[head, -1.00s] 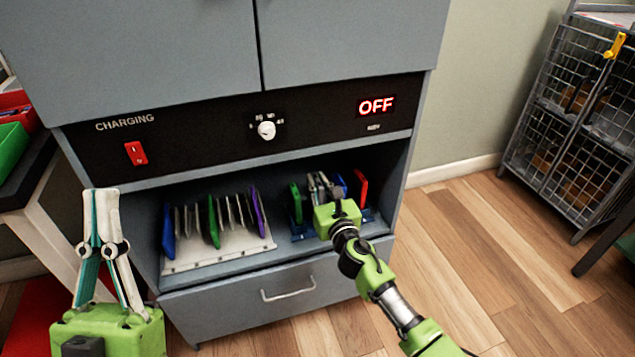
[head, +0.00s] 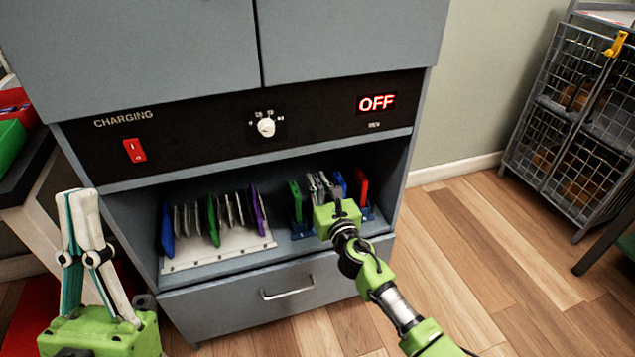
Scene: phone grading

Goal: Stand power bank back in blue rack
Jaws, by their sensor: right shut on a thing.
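The blue rack (head: 301,233) stands on the right of the cabinet's open shelf. A green slab (head: 295,201), a blue slab (head: 340,184) and a red slab (head: 361,187) stand upright in it. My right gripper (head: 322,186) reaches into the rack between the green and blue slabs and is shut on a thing. Its own body hides most of that thing, so I cannot tell its colour or whether it touches the rack. My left gripper (head: 76,192) is raised at the lower left, away from the shelf, its fingertips close together and empty.
A white rack (head: 220,256) on the shelf's left holds several upright slabs, blue, green and purple among them. A drawer with a handle (head: 288,288) is below. The panel above has a red switch (head: 135,150), a dial (head: 266,127) and an OFF display (head: 376,103).

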